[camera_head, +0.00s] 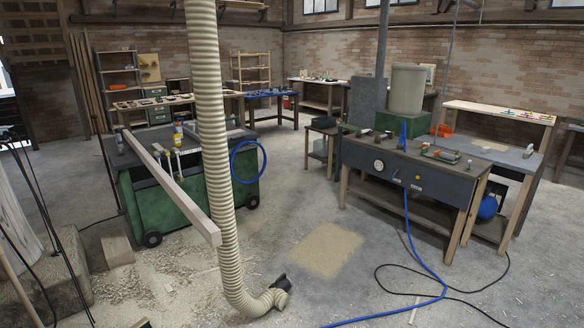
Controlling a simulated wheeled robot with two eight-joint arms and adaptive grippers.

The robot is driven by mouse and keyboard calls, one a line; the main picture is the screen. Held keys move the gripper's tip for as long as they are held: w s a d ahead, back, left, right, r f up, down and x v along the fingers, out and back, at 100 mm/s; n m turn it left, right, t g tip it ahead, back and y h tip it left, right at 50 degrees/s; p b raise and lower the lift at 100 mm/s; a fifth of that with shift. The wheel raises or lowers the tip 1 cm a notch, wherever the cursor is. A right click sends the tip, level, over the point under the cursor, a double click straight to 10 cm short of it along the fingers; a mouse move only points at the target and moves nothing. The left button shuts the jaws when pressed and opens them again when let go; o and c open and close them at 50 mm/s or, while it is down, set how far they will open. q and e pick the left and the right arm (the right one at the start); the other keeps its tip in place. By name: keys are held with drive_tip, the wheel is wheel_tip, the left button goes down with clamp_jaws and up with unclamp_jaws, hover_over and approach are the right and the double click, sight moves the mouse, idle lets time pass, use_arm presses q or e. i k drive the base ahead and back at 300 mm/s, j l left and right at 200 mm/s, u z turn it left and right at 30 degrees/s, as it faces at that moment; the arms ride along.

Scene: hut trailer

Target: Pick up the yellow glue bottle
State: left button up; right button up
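A small bottle-like thing with yellow and blue on it (178,132) stands on the dark top of the green wheeled cart (190,208), left of the ribbed hose. It is too small to tell whether it is the yellow glue bottle. Pale tools or clamps lie close in front of it. Neither of my grippers is in view.
A thick beige ribbed hose (205,110) hangs down beside the cart. A long wooden beam (170,185) slants across the cart's front. A grey workbench (410,172) stands at right, with a blue air hose (413,245) trailing to the floor. The central floor is mostly open.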

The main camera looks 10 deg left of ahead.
sight(177, 141)
drive_tip(key=i+z, duration=0.2)
drive_tip(key=i, duration=0.3)
drive_tip(key=i+z, duration=0.2)
drive_tip(key=i, duration=0.3)
drive_tip(key=i+z, duration=0.2)
drive_tip(key=i, duration=0.3)
drive_tip(key=i+j+z, duration=0.2)
drive_tip(key=i, duration=0.3)
drive_tip(key=i+j+z, duration=0.2)
drive_tip(key=i, duration=0.3)
drive_tip(key=i+l+u, duration=0.1)
drive_tip(key=i, duration=1.1)
drive_tip(key=i+j+u, duration=0.25)
drive_tip(key=i+u, duration=1.05)
drive_tip(key=i+l+u, duration=0.4)
drive_tip(key=i, duration=0.15)
drive_tip(key=i+j+u, duration=0.15)
drive_tip(key=i+u, duration=0.7)
drive_tip(key=i+l+u, duration=0.25)
drive_tip(key=i+u, duration=0.2)
drive_tip(key=i, duration=0.15)
drive_tip(key=i+l+u, duration=0.4)
drive_tip(key=i+j, duration=0.05)
